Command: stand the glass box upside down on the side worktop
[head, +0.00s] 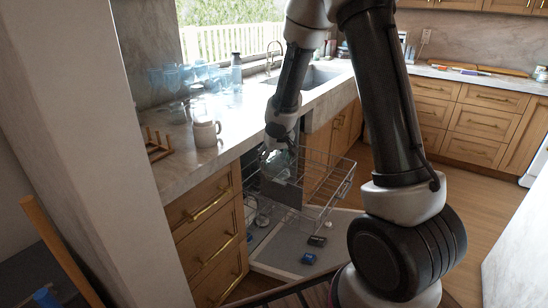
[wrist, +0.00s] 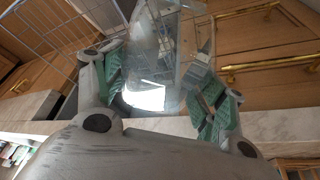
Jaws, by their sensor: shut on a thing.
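My gripper (head: 276,146) is low over the open dishwasher, in front of the marble worktop (head: 190,165) under the window. In the wrist view my gripper (wrist: 158,85) has its green-padded fingers on either side of a clear glass box (wrist: 155,45), shut on it. The glass is see-through and a bright reflection lies across it, so which way its opening faces cannot be told. In the head view the box is small and hard to make out against the rack.
The pulled-out wire rack (head: 335,185) surrounds the space below my gripper. Its open door (head: 285,255) bears a blue item (head: 308,258) and a dark one (head: 317,241).

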